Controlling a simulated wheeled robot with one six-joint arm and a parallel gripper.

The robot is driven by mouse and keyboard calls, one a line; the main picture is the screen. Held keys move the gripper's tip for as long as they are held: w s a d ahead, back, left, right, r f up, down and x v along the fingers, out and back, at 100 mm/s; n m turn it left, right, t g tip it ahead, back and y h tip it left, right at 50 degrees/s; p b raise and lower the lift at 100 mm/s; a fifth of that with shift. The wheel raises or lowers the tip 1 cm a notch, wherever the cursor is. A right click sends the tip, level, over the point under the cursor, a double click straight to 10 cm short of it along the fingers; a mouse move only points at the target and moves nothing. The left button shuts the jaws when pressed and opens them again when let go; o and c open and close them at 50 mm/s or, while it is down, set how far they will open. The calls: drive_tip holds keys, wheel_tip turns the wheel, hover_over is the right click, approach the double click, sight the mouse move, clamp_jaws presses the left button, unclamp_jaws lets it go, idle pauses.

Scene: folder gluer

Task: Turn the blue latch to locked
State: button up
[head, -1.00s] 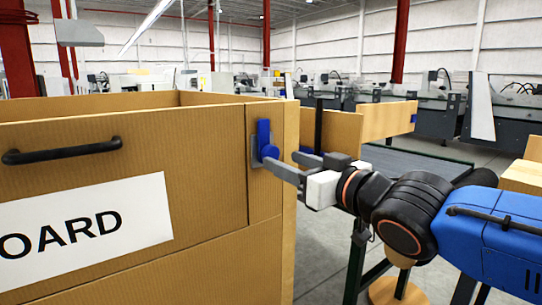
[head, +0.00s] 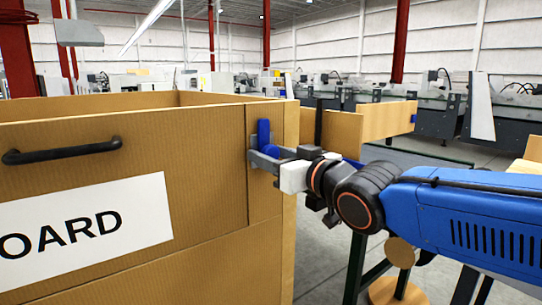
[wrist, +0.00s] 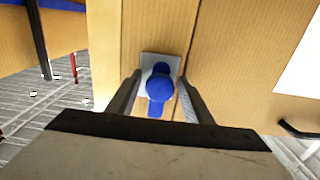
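The blue latch (head: 264,132) sits on a grey plate near the right edge of the cardboard-coloured box front. Its handle stands upright above a round hub in the head view. In the wrist view the latch (wrist: 159,88) lies between the two fingers, with its round end toward the camera. My gripper (head: 266,158) is at the hub's height, close to the panel. In the wrist view my gripper (wrist: 160,80) is open, one finger on each side of the latch with a visible gap. In the head view the fingers partly hide the hub and plate.
A black bar handle (head: 62,151) and a white sign (head: 90,228) are on the box front (head: 200,150) to the left. Behind my arm are a wooden panel (head: 388,118) and a dark green-framed table (head: 425,158). Grey floor shows to the right of the box.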

clamp_jaws()
drive_tip(key=shift+n, duration=0.4)
drive_tip(key=n, duration=0.3)
drive_tip(key=shift+n, duration=0.4)
drive_tip(key=n, duration=0.9)
drive_tip(key=shift+w+d, duration=0.1)
drive_tip(key=n, duration=0.4)
drive_tip(key=shift+n, duration=0.3)
